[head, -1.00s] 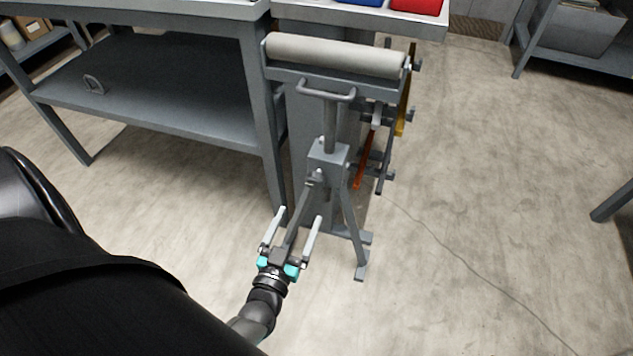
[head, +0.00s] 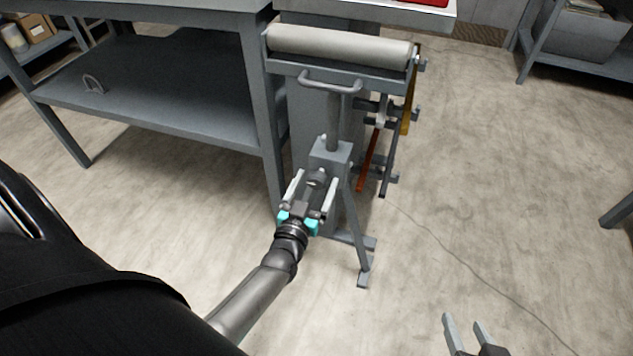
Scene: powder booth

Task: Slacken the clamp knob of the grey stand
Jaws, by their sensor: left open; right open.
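The grey stand (head: 331,156) stands upright in the middle of the head view, with a pale roller (head: 340,46) across its top and a grey handle bar below the roller. Its clamp knob (head: 317,178) shows as a small grey part on the near side of the collar, partly hidden. My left gripper (head: 313,192) is open, its two fingers on either side of the knob; I cannot tell whether they touch it. My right gripper (head: 462,326) is open and empty at the bottom edge, over the floor.
A grey workbench (head: 170,108) with a lower shelf stands at the left. Behind the stand are other stands with orange (head: 368,163) and yellow (head: 409,105) parts. A thin cable (head: 460,250) runs across the floor. The floor at right is mostly clear.

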